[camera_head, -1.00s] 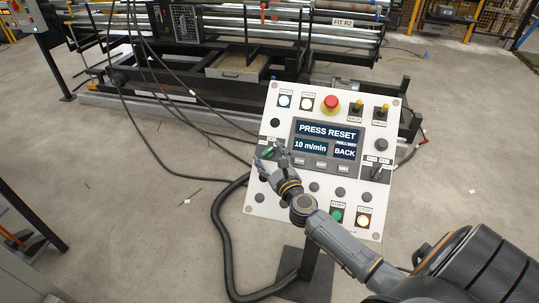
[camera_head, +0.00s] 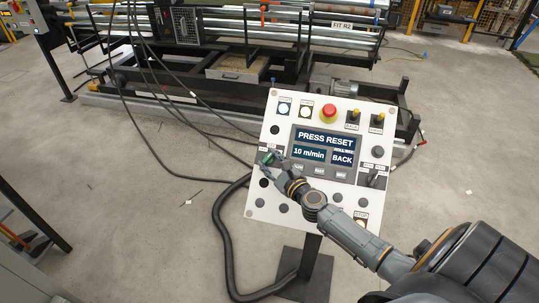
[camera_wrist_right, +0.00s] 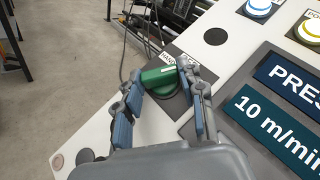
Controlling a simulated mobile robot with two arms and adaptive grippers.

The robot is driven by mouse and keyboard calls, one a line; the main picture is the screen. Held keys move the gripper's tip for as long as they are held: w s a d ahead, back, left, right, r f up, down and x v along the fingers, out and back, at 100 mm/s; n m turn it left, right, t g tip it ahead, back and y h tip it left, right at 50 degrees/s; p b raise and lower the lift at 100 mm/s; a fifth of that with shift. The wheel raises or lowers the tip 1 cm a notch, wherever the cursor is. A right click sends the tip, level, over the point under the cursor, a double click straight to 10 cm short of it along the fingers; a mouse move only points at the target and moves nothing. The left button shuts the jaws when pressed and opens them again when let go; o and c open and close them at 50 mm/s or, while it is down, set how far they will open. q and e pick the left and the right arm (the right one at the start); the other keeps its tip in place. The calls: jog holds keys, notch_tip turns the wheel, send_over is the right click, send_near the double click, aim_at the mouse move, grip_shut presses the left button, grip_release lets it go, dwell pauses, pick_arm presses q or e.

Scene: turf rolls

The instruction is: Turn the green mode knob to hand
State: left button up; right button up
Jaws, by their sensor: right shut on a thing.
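The green mode knob (camera_wrist_right: 158,76) sits on a dark square plate on the white control panel. In the wrist view its grip bar lies roughly across the picture, tilted a little. Labels beside it are partly covered; one seems to read HAND. My right gripper (camera_wrist_right: 163,98) is shut on the knob, one finger on each side. In the head view the knob (camera_head: 266,158) shows as a small green patch at the panel's left edge, with my right gripper (camera_head: 270,160) around it. My left gripper is not in view.
The panel (camera_head: 254,207) carries a display (camera_head: 324,148) reading PRESS RESET, a red emergency button (camera_head: 329,113), lit buttons and other switches. My right forearm crosses its lower part. A black hose (camera_head: 222,215) and cables lie on the floor to the left. A machine frame stands behind.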

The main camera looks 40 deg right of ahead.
jog(key=n+y+p, duration=0.1)
jog(key=n+g+y+p, duration=0.2)
jog(key=n+p, duration=0.1)
jog(key=shift+d+r, duration=0.25)
jog(key=shift+r, duration=0.15)
jog(key=shift+w+d+n+g+y+p, duration=0.1)
jog(key=shift+n+g+y+p, duration=0.5)
jog(key=shift+n+g+y, duration=0.25)
jog(key=shift+w+n+g+y+p, duration=0.1)
jog(key=shift+n+g+y+p, duration=0.3)
jog(key=shift+n+g, duration=0.35)
jog(key=n+g+y, duration=0.1)
jog(key=n+g, duration=0.2)
jog(key=shift+w+d, duration=0.15)
jog(key=shift+w+r+n+g+y+b, duration=0.15)
jog(key=shift+n+g+b, duration=0.15)
jog(key=shift+n+g, duration=0.7)
jog(key=shift+f+n+g+y+b, duration=0.1)
jog(key=shift+n+g+b, duration=0.15)
jog(key=shift+n+g, duration=0.75)
jog(key=o, duration=1.2)
jog(key=shift+c, duration=0.2)
jog(key=shift+r, duration=0.1)
